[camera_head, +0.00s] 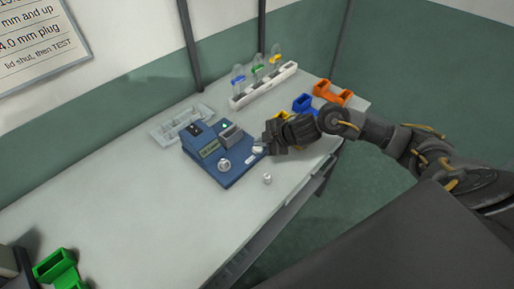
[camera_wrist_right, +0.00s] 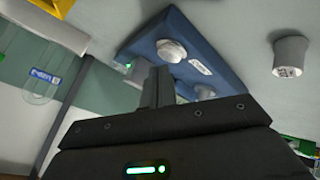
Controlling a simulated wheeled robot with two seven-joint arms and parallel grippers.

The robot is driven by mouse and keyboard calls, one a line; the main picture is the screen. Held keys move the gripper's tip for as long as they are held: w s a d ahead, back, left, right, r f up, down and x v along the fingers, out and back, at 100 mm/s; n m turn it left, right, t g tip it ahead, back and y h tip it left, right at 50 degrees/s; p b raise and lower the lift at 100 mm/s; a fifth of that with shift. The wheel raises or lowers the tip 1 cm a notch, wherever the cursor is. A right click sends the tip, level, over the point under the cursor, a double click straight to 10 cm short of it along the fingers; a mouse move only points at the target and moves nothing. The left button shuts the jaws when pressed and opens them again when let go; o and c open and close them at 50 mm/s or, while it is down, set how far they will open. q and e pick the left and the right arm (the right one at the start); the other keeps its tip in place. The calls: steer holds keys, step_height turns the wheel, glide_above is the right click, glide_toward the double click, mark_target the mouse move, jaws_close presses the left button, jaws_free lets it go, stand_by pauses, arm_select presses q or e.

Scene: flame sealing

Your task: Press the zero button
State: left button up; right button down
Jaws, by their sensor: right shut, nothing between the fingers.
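A blue device (camera_head: 205,171) with a small display (camera_head: 209,150) stands on the table. A round white button (camera_head: 257,150) sits near its right corner, and it also shows in the right wrist view (camera_wrist_right: 171,50). A white label (camera_head: 251,159) lies beside it, too small to read surely. A pale round knob (camera_head: 224,164) is near the front corner. My right gripper (camera_head: 268,146) is shut and empty, low over the device's right corner. In the right wrist view, its closed fingers (camera_wrist_right: 160,82) end close to the button; contact cannot be told. My left gripper is not in view.
A small white cylinder (camera_head: 267,179) stands in front of the device. A clear tray (camera_head: 177,126) lies behind it. A white rack (camera_head: 265,86) with capped tubes and orange (camera_head: 333,92) and blue (camera_head: 303,102) holders stand behind. The front left table is clear, up to a green holder (camera_head: 58,268).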

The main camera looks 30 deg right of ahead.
mark_target(261, 149)
steer(key=shift+f, duration=0.6)
stand_by(0.7)
steer(key=shift+r, duration=0.15)
steer(key=shift+r+p, duration=0.85)
steer(key=shift+r, duration=0.1)
step_height(261, 149, up, 6)
steer(key=p, duration=0.6)
steer(key=shift+p, duration=0.35)
